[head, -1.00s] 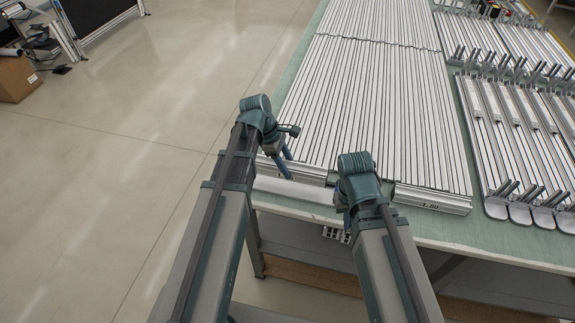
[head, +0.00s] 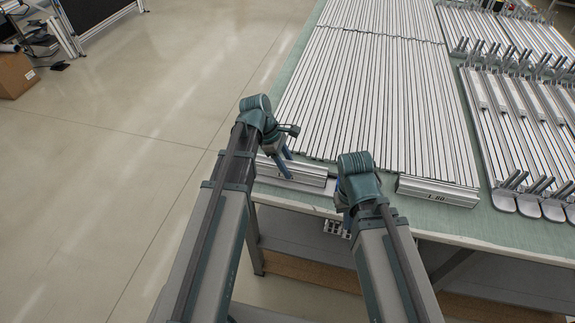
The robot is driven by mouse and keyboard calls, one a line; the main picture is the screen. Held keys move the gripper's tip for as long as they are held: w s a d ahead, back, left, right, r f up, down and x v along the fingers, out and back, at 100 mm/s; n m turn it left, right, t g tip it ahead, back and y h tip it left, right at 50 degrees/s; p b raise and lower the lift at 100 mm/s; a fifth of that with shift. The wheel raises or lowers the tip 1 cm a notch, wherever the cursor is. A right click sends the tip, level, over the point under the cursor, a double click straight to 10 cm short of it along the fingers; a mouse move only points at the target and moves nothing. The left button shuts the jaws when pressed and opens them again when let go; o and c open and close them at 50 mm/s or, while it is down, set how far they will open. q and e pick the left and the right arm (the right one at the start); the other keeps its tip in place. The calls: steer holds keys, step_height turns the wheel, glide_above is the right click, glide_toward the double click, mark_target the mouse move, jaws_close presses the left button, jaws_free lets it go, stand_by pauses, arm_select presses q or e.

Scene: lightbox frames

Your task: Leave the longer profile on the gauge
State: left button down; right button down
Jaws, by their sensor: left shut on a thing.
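My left gripper (head: 287,172) is at the bench's near left corner, its fingers angled down onto a silver profile (head: 310,178). It is shut on that profile, which lies along the near edge of the bench. My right gripper (head: 341,198) is mostly hidden behind its own wrist, so its jaws do not show. A metal bar with a dark label (head: 437,194) lies in line with the profile, to the right of my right wrist; it may be the gauge. My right arm hides the stretch between them. I cannot compare profile lengths.
Many silver profiles (head: 370,100) lie side by side across the green bench top (head: 490,232). Racked parts with upright pegs (head: 515,130) fill the right side. The floor left of the bench is clear, with a cardboard box (head: 16,76) far left.

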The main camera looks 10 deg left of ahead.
arm_select(q)
steer(key=shift+c, duration=1.2)
jaws_free()
steer(key=p+v, duration=1.2)
steer(key=v, duration=0.1)
steer(key=shift+r+p, duration=0.35)
steer(key=shift+s, duration=0.1)
steer(key=s+d+f+m+y+b, duration=0.1)
steer(key=s+d+f+m+y, duration=0.1)
steer(key=s+d+m, duration=0.4)
steer(key=s+d+f+m+y+b, duration=0.2)
steer(key=s+d+m, duration=0.5)
steer(key=m, duration=0.8)
steer(key=shift+s+f+y, duration=0.45)
steer(key=shift+s+y, duration=0.25)
steer(key=shift+y, duration=0.3)
